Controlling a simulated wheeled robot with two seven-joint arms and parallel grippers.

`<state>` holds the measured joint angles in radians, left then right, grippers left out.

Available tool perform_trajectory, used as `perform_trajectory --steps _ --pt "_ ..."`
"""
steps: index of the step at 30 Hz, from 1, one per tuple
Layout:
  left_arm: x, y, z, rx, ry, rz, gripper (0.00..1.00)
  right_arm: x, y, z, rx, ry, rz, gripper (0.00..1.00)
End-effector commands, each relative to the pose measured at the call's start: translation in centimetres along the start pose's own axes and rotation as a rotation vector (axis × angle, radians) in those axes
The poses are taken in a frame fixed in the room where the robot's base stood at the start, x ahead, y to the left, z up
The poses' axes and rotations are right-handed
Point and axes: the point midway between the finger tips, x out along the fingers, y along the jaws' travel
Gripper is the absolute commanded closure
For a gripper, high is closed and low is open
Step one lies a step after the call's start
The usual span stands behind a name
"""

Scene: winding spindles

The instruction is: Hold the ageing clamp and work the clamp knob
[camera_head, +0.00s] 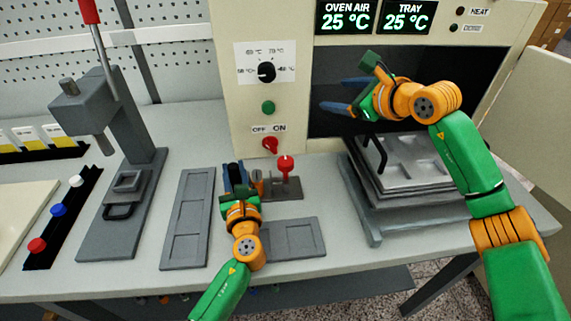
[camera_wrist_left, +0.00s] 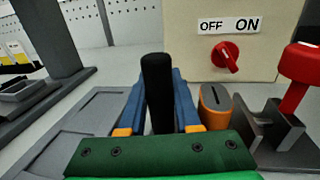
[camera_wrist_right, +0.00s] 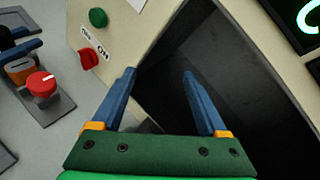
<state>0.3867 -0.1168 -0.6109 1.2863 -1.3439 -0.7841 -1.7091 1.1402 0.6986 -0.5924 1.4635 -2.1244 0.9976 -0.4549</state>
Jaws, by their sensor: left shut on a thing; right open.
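The ageing clamp is a grey base (camera_head: 285,194) with a red knob (camera_head: 285,163) at its right. The knob also shows in the right wrist view (camera_wrist_right: 41,84), with a white mark on top. An orange slotted cylinder (camera_wrist_left: 217,105) sits at the clamp's left, beside a grey block (camera_wrist_left: 272,132). My left gripper (camera_head: 234,178) is shut on an upright black handle (camera_wrist_left: 157,90) just left of the cylinder. Whether the handle joins the clamp is hidden. My right gripper (camera_head: 334,95) is open and empty, up in front of the dark oven opening, apart from the knob.
The oven panel (camera_head: 268,110) stands behind, with a red OFF/ON switch (camera_head: 270,144) and a green button (camera_head: 268,107). A metal tray stack (camera_head: 410,165) is at the right. Grey flat plates (camera_head: 187,220) and a lever press (camera_head: 130,195) are at the left.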

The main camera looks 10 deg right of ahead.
Motion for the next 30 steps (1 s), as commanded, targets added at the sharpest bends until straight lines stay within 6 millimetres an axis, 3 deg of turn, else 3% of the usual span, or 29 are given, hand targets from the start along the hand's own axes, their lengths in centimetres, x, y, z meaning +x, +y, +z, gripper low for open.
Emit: perform_trajectory --steps 3,6,9,14,24,30 --pt "0.0 0.0 -0.1 0.001 0.001 0.000 1.00 1.5 6.9 2.0 0.216 0.182 0.211 0.24" --pt "0.0 0.0 -0.1 0.001 0.001 0.000 1.00 0.7 11.8 2.7 0.357 0.425 0.291 0.24" --pt "0.0 0.0 -0.1 0.001 0.002 0.001 1.00 -1.0 14.1 2.6 0.441 0.635 0.260 0.24" --pt "0.0 0.0 -0.1 0.000 0.002 0.001 1.00 -2.1 15.1 2.0 0.493 0.769 0.199 0.24" --pt "0.0 0.0 -0.1 0.000 0.002 0.000 1.00 1.5 16.9 -1.3 0.498 0.773 0.196 0.24" --pt "0.0 0.0 -0.1 0.000 0.002 0.000 1.00 2.5 17.4 -2.1 0.498 0.770 0.196 0.24"
